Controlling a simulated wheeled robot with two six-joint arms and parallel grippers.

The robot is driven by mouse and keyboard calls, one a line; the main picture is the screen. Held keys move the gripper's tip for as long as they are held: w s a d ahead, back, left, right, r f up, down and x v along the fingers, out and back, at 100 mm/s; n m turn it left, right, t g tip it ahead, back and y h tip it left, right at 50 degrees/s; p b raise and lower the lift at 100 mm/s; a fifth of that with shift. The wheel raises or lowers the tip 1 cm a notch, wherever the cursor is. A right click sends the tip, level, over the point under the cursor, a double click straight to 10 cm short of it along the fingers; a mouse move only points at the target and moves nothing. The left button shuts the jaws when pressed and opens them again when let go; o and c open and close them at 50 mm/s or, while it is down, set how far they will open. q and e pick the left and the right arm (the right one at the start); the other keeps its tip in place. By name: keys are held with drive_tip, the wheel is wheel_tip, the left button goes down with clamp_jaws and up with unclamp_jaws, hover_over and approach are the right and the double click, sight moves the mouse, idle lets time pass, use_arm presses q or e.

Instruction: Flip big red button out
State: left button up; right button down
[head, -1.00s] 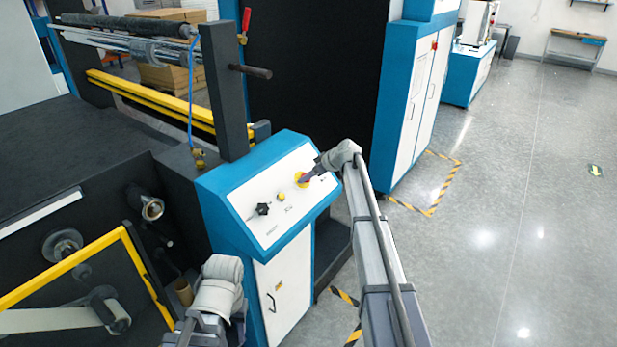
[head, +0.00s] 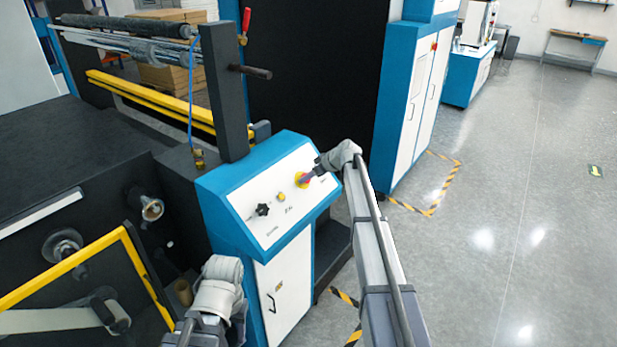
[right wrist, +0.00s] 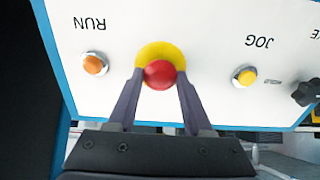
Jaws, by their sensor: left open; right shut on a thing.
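The big red button (right wrist: 160,75) sits on a yellow round base (right wrist: 161,52) on the white control panel, and in the right wrist view it is between my right gripper's two fingers.
An orange RUN button (right wrist: 95,64), a yellow JOG button (right wrist: 244,77) and a black knob (right wrist: 307,92) are on the same panel. A yellow frame (head: 75,262) and a dark post (head: 224,95) stand left of the panel. The floor at right is clear.

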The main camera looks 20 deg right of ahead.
drive_tip(key=shift+s+d+r+p, duration=0.25)
drive_tip(key=shift+s+r+p, duration=0.05)
drive_tip(key=shift+r+p, duration=0.2)
drive_tip(key=shift+f, duration=0.15)
drive_tip(key=shift+c, duration=1.8)
unclamp_jaws()
drive_tip(key=shift+s+d, duration=0.1)
drive_tip(key=shift+o, duration=0.3)
drive_tip(key=p+v, duration=0.5)
drive_tip(key=v, duration=0.2)
drive_tip(key=shift+s+r, duration=0.2)
drive_tip(key=shift+r, duration=0.1)
